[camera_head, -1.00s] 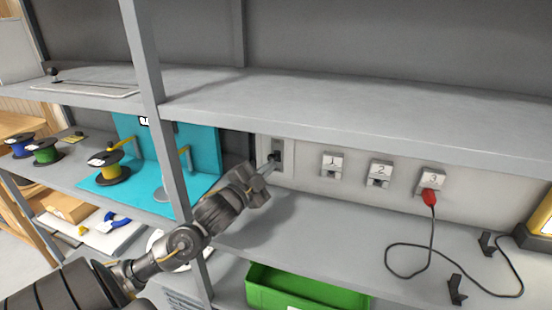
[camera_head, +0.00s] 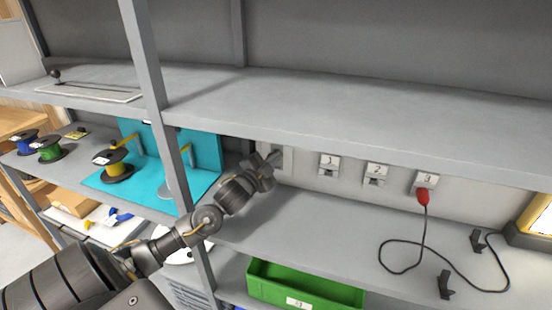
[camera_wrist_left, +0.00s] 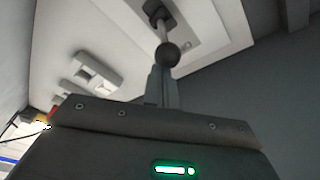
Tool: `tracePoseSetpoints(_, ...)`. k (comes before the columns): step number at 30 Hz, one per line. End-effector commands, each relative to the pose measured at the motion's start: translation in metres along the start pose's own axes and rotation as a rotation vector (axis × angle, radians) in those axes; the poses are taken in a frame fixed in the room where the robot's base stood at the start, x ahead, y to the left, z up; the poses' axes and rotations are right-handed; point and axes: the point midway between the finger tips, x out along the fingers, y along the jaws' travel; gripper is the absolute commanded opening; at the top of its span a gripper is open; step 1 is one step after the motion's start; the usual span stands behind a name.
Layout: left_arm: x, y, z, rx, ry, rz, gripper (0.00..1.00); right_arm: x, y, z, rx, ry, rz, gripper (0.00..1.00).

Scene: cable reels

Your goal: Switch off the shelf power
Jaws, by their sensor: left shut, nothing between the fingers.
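The power switch is a lever with a dark round knob (camera_wrist_left: 168,54) on a thin stem, set in a pale wall plate (camera_head: 288,155). My left gripper (camera_head: 275,157) is at this plate in the head view and hides most of the lever. In the left wrist view the shut fingers (camera_wrist_left: 160,84) point at the knob, with their tips right at it. Nothing is between the fingers. I cannot tell whether they touch the knob, or which position the lever is in. My right gripper is not in view.
Sockets 1 (camera_head: 328,166), 2 (camera_head: 375,175) and 3 (camera_head: 424,184) line the back panel; a red plug (camera_head: 423,196) with a black cable sits in socket 3. A shelf board (camera_head: 330,115) runs above my gripper. A grey post (camera_head: 160,100) stands left. A green bin (camera_head: 305,288) is below.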

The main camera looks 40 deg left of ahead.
Motion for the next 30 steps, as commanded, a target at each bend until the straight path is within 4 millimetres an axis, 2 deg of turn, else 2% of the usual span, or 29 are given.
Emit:
tracePoseSetpoints(2,0.0,0.0,0.0,0.0,0.0,0.0,0.0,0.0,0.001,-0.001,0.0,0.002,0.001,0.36)
tracePoseSetpoints(3,-0.001,0.006,-0.009,-0.007,0.003,-0.001,0.0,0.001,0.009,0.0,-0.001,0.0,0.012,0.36)
tracePoseSetpoints(4,-0.001,0.003,-0.005,-0.001,0.001,-0.001,0.0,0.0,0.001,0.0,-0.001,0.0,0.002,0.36)
tracePoseSetpoints(11,-0.002,0.006,0.004,0.01,0.021,-0.03,0.0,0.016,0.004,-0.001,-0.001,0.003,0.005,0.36)
tracePoseSetpoints(30,-0.006,0.011,0.006,0.036,0.077,-0.103,0.0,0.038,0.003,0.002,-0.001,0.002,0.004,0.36)
